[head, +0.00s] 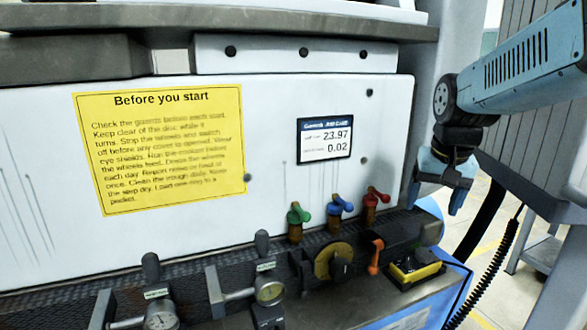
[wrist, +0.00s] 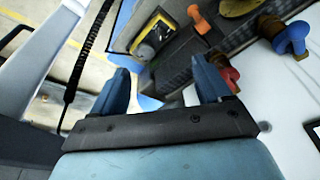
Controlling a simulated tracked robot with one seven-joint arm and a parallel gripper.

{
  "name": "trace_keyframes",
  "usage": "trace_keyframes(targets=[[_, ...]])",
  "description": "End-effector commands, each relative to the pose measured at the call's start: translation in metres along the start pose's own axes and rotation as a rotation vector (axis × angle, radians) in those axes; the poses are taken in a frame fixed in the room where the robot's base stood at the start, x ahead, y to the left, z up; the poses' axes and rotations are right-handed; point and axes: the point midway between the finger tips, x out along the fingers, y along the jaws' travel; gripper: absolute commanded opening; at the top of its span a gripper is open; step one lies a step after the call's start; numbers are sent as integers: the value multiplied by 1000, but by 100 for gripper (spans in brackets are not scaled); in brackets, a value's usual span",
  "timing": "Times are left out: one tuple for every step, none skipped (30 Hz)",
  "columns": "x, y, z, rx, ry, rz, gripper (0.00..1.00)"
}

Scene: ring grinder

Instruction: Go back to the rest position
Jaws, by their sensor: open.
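My gripper (head: 447,190) hangs in the air at the right end of the grinder, to the right of the red lever, with its fingers pointing down. In the wrist view my gripper (wrist: 162,88) shows two blue fingers spread apart, with nothing between them. The arm comes in from the upper right of the head view. Beyond the fingers in the wrist view are the yellow-framed switch box (wrist: 155,35) and part of the control ledge. I cannot tell the exact distance from the right finger to the red lever (wrist: 230,75).
The grinder's white panel carries a yellow notice (head: 160,150) and a small display (head: 325,138). Green (head: 298,215), blue (head: 340,206) and red levers, an orange lever (head: 375,257) and dial gauges (head: 268,290) line the ledge. A black coiled cable (head: 487,270) hangs at right over open floor.

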Motion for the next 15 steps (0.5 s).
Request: trace_keyframes(targets=[[-6,-2,10,-25,24,-7,77],[-8,-4,16,-39,36,-10,77],[-12,-5,23,-57,51,-15,77],[-14,-6,28,-72,62,-18,77],[-16,-7,34,-86,74,-21,77],[-18,-8,41,-104,90,-25,77],[-20,-8,47,-117,102,-28,77],[-22,-9,52,-132,114,-32,77],[-24,-10,59,-150,130,-36,77],[-25,-11,64,-164,142,-39,77],[-27,-11,69,-177,153,-41,77],[-28,-11,76,-194,166,-45,77],[-28,-12,80,-205,177,-47,77],[-29,-12,84,-215,186,-49,77],[-30,-12,89,-229,198,-52,77]])
